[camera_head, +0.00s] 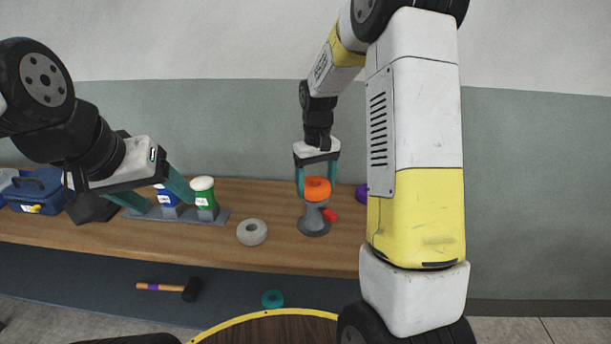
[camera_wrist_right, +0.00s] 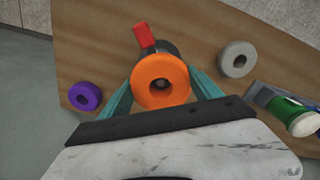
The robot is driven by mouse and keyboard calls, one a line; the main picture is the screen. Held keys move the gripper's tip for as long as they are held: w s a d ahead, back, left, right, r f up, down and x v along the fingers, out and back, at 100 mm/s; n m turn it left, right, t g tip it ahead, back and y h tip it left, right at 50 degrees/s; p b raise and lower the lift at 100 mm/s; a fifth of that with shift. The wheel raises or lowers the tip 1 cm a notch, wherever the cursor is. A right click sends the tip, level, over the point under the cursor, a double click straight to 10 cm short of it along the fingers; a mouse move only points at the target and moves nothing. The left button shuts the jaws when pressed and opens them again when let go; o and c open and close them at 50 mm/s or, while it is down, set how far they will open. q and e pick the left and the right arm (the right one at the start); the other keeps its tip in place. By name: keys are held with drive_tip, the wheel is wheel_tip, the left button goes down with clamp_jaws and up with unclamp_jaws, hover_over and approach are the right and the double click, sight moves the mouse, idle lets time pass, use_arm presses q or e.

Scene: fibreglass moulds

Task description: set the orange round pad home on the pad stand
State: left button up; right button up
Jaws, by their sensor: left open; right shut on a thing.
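The orange round pad (camera_head: 317,188) is between the teal fingers of my right gripper (camera_head: 318,186), which is shut on it. It is at the top of the grey pad stand (camera_head: 314,226), which stands on the wooden bench; whether it is fully seated I cannot tell. In the right wrist view the orange ring (camera_wrist_right: 161,80) covers most of the stand (camera_wrist_right: 165,48), with a dark spot in its hole. A red part (camera_wrist_right: 145,36) sticks out from the stand's side. My left gripper (camera_head: 158,198) is open and empty, at the left in front of the bottles.
A grey ring (camera_head: 252,232) lies on the bench (camera_head: 280,257) left of the stand. A purple ring (camera_head: 361,193) lies to its right. Blue and green containers (camera_head: 203,192) stand in a grey rack at left.

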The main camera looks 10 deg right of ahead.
drive_tip(key=shift+s+f, duration=0.1)
drive_tip(key=shift+f, duration=0.55)
drive_tip(key=o, duration=1.4)
drive_tip(key=shift+o, duration=0.2)
wheel_tip(320, 180, up, 8)
drive_tip(key=shift+s+r, duration=0.1)
drive_tip(key=shift+r, duration=0.1)
drive_tip(key=s+a+r+m+t+y, duration=0.1)
drive_tip(key=s+r+t, duration=0.2)
drive_tip(key=s, duration=0.8)
drive_tip(key=s+a+r+m+t+y, duration=0.1)
drive_tip(key=s+r+t, duration=0.2)
drive_tip(key=s, duration=0.9)
wheel_tip(320, 180, up, 4)
drive_tip(key=shift+s+a+f, duration=0.15)
drive_tip(key=shift+s, duration=0.05)
